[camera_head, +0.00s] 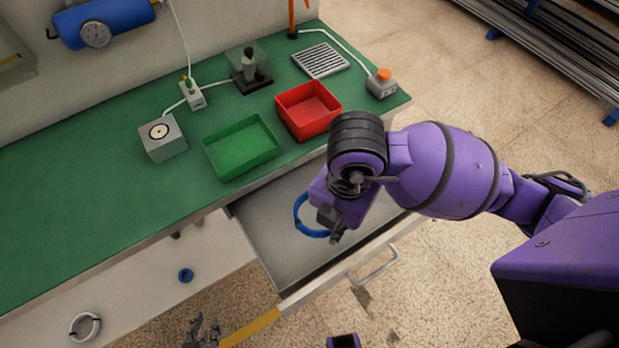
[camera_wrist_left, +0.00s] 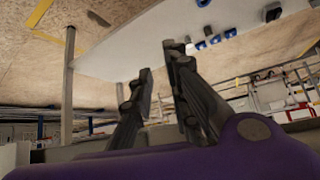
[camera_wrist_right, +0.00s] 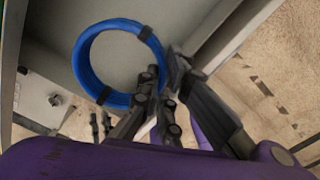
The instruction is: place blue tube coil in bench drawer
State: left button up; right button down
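The blue tube coil (camera_head: 299,221) is a ring with dark bands, over the inside of the open bench drawer (camera_head: 273,262). My right gripper (camera_head: 328,236) is shut on the coil's edge; the right wrist view shows the coil (camera_wrist_right: 80,65) reaching left from between the fingers (camera_wrist_right: 161,78). I cannot tell whether the coil touches the drawer floor. The drawer floor is grey and otherwise looks bare, though my right arm hides part of it. My left gripper (camera_head: 203,332) is low in front of the bench, empty, with its fingers apart (camera_wrist_left: 160,75).
The green bench top (camera_head: 70,210) carries a green tray (camera_head: 240,147), a red tray (camera_head: 308,110), a grey box and a vent grille. The drawer's front and handle (camera_head: 375,266) jut out over the floor.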

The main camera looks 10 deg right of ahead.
jog(key=w+d+f, duration=0.1)
jog(key=w+f, duration=0.2)
jog(key=w, duration=0.1)
jog(key=w+d+f, duration=0.2)
jog(key=w+f, duration=0.1)
jog(key=w, duration=0.1)
jog(key=w+d+f, duration=0.2)
jog(key=w+f, duration=0.1)
jog(key=shift+w+b, duration=0.35)
jog(key=shift+w, duration=0.05)
jog(key=shift+w+d+f, duration=0.1)
jog(key=shift+w+f, duration=0.25)
jog(key=shift+f, duration=1.55)
jog(key=shift+f, duration=0.2)
jog(key=c, duration=2)
grip_release()
jog(key=shift+r, duration=0.1)
